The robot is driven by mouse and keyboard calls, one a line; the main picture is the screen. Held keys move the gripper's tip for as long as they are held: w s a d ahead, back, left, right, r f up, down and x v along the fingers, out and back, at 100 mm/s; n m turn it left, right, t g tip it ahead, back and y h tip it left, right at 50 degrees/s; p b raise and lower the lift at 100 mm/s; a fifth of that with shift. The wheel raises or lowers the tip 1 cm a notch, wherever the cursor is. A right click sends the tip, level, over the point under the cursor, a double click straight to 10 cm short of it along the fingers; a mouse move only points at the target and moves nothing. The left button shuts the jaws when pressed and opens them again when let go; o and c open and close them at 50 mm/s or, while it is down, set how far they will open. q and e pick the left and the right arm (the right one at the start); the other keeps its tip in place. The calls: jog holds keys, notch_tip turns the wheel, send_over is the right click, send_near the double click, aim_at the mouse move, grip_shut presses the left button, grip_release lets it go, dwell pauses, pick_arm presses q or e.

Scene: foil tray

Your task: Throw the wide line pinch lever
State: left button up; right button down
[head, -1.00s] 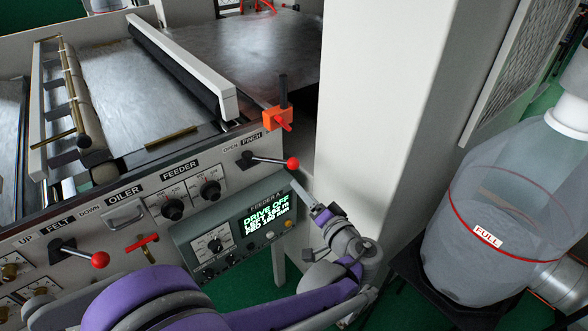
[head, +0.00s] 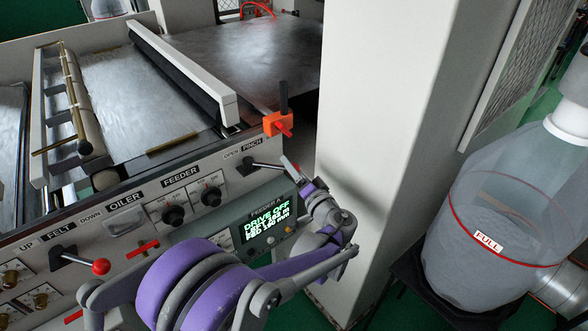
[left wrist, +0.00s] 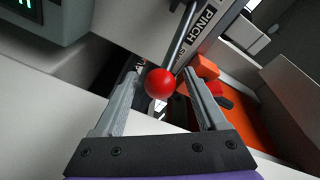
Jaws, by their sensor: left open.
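The pinch lever (head: 262,164) is on the feeder panel's upper right, below the OPEN and PINCH labels, its dark shaft pointing right. Its red ball knob (left wrist: 160,84) shows in the left wrist view between my two fingers, with a gap on either side. In the head view my gripper mostly hides the knob. My left gripper (head: 291,166) is open at the right end of the lever; its fingers also show in the left wrist view (left wrist: 162,75). My right gripper is not in view.
An orange bracket (head: 276,123) with a black post sits just above the lever. The lit display (head: 265,222) is below it. A white column (head: 360,130) stands close on the right. The felt lever (head: 100,267) has a similar red knob at lower left.

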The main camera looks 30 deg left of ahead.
pick_arm(q)
grip_shut()
dwell(0.4)
dwell(1.0)
